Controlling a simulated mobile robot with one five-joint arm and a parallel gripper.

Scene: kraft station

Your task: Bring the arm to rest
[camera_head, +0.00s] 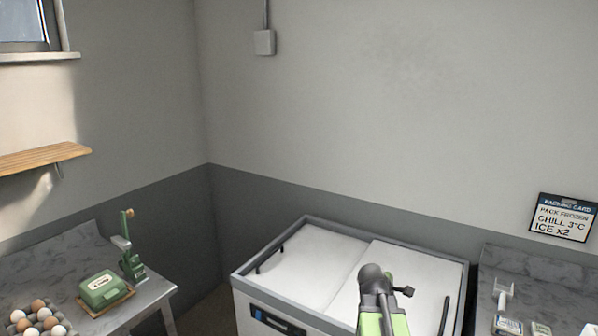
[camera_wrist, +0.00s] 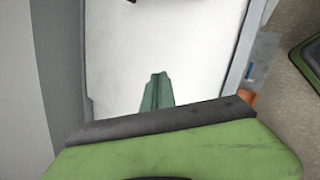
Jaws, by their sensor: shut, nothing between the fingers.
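My gripper (camera_wrist: 156,88) shows in the wrist view as narrow green fingers, shut and with nothing between them. It points over the white lid of a chest freezer, apart from any object as far as I can see. In the head view, part of my arm, black and light green, rises in front of the freezer (camera_head: 262,294) at the lower right of centre. I cannot make out the fingertips in that view.
A counter at right holds a scoop (camera_head: 503,290) and small packs. A packing card (camera_head: 563,217) hangs above it. The freezer lids are clear.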

